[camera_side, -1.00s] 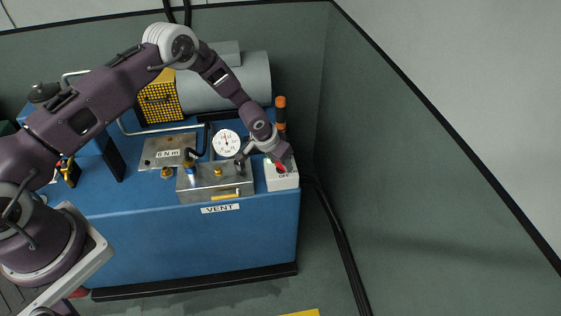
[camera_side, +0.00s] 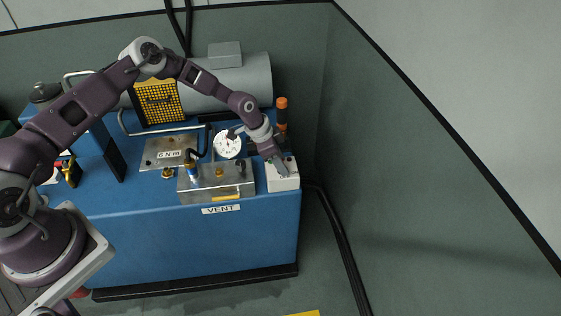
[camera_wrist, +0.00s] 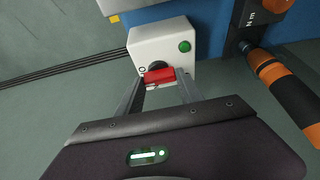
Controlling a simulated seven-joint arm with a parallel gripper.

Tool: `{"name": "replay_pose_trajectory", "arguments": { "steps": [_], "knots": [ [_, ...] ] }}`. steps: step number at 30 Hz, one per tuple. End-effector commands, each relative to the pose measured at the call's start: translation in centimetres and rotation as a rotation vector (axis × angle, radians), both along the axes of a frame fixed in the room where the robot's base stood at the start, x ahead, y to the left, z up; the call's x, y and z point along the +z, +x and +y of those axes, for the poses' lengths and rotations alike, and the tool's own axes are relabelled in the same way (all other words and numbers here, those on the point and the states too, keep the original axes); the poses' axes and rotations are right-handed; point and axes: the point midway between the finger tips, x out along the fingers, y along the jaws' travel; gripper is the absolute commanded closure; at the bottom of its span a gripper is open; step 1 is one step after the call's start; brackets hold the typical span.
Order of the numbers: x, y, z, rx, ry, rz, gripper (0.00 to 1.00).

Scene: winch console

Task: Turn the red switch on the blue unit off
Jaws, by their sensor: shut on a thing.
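The red switch (camera_wrist: 158,76) is a red bar handle on a dark round base, on the face of a white box (camera_wrist: 150,42) with a green button (camera_wrist: 185,46). In the wrist view the bar lies nearly level across the picture, beside a small "O" mark. My gripper (camera_wrist: 160,80) has a finger at each end of the bar and is shut on it. In the side view the white box (camera_side: 284,183) sits at the right front corner of the blue unit (camera_side: 200,245); my gripper (camera_side: 281,168) reaches down onto it and hides the switch.
A metal VENT box (camera_side: 208,184) with fittings stands just left of the white box. A round gauge (camera_side: 227,145) is behind it. An orange-handled tool (camera_side: 282,103) stands upright behind the switch; its handle also shows in the wrist view (camera_wrist: 285,88).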

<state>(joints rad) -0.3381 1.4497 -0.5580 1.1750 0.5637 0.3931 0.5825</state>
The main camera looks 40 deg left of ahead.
Motion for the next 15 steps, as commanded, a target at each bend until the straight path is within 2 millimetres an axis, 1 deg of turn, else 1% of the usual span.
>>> {"name": "replay_pose_trajectory", "arguments": {
  "steps": [15],
  "knots": [
    [-0.05,0.00,0.10,-0.030,0.002,0.000,0.97]
  ]
}}
